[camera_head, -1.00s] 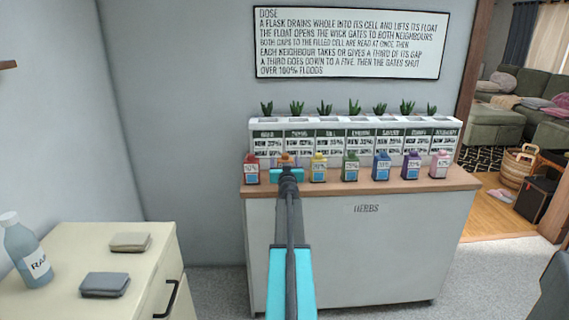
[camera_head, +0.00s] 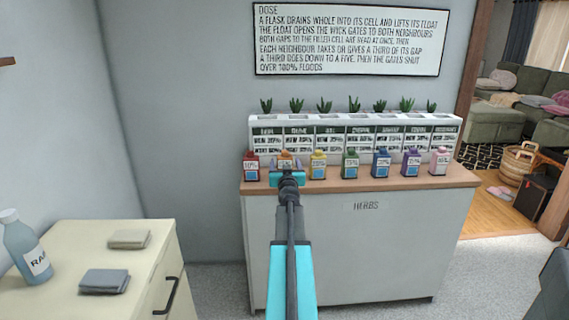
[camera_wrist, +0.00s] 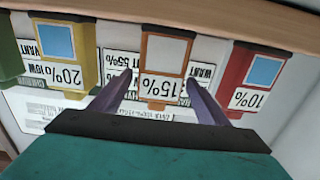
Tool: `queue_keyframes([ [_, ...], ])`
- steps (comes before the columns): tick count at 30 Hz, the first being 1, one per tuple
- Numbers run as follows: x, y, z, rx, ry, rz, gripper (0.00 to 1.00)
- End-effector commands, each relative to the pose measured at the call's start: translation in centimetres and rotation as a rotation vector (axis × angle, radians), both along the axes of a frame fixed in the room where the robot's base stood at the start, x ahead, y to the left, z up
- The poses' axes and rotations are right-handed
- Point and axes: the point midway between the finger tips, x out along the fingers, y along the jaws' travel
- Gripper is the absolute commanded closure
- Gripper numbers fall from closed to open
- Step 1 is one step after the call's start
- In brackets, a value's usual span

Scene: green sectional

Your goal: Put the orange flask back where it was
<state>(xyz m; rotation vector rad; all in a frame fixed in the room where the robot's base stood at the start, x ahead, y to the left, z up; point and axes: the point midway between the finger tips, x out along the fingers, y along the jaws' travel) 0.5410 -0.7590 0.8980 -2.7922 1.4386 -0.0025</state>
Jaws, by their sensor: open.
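The orange flask (camera_head: 286,159) stands on the wooden counter, second from the left in a row of coloured flasks. In the wrist view, which is upside down, the orange flask (camera_wrist: 163,65) carries a 15% label. Its base looks level with those of its neighbours. My gripper (camera_head: 286,168) is open in front of it. In the wrist view the fingers of my gripper (camera_wrist: 160,93) are on either side of the flask, with gaps showing. My gripper hides the flask's lower part in the head view.
The red flask (camera_head: 251,166) and yellow flask (camera_head: 318,165) stand close on either side. A white planter (camera_head: 345,121) with labelled cells is behind. A cream cabinet (camera_head: 75,240) with a bottle (camera_head: 25,247) and folded cloths is at left. A sign (camera_head: 350,40) hangs above.

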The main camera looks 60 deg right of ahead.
Motion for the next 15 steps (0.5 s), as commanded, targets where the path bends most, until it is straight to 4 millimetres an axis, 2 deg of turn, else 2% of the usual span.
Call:
queue_keyframes([
  [15, -2.8, 4.0, 0.0, -0.001, 0.001, 0.000, 0.31],
])
